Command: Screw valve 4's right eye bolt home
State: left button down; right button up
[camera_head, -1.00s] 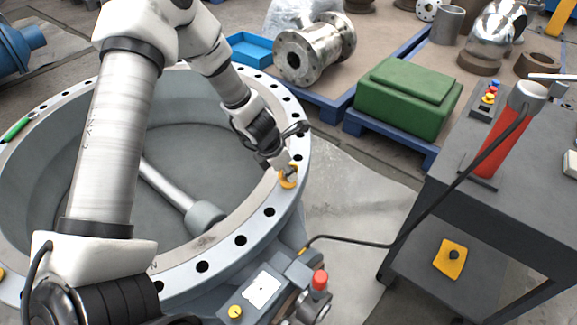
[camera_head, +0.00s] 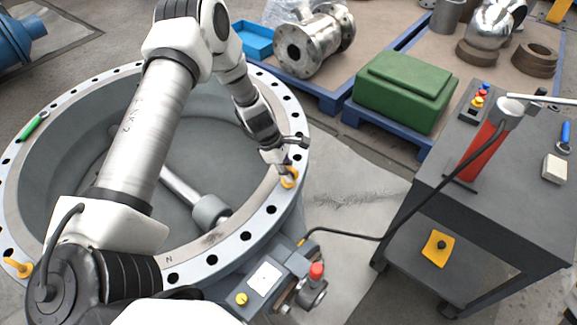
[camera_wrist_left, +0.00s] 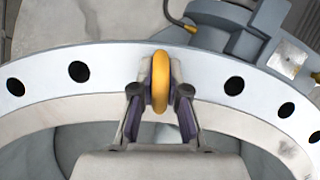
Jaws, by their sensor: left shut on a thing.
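The large round valve (camera_head: 205,262) has a grey flange ring with several dark bolt holes. A yellow eye bolt (camera_head: 288,180) stands upright at the right side of the flange. My left gripper (camera_head: 284,170) is at this bolt, and its fingers are shut on the ring, one on each side. In the left wrist view the yellow ring (camera_wrist_left: 160,82) shows edge-on between the two fingers (camera_wrist_left: 160,108). The bolt's shank and its hole are hidden. A second yellow eye bolt (camera_head: 18,267) stands at the left of the flange. My right gripper is not visible.
A green marker-like tool (camera_head: 32,127) lies on the flange's left. A valve actuator with a red knob (camera_head: 316,271) sits at the front right. A dark cart (camera_head: 500,190) with a red tool (camera_head: 482,152) and cable stands right. Blue pallets hold a green block (camera_head: 405,90) and a flanged pipe (camera_head: 312,45).

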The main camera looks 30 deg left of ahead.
pick_arm(q)
jog(key=m+g, duration=0.1)
jog(key=m, duration=0.1)
jog(key=shift+m+p, duration=0.4)
jog(key=m+g, duration=0.1)
jog(key=m, duration=0.3)
jog(key=shift+f+m+g, duration=0.1)
jog(key=shift+m+g, duration=0.2)
jog(key=shift+g, duration=0.1)
jog(key=m+g, duration=0.1)
jog(key=m, duration=0.1)
jog(key=m+y+b, duration=0.1)
jog(key=m, duration=0.2)
jog(key=shift+g, duration=0.4)
jog(key=m+y, duration=0.1)
jog(key=m, duration=0.2)
jog(key=m+g+y, duration=0.1)
jog(key=m, duration=0.2)
jog(key=c, duration=1.2)
grip_release()
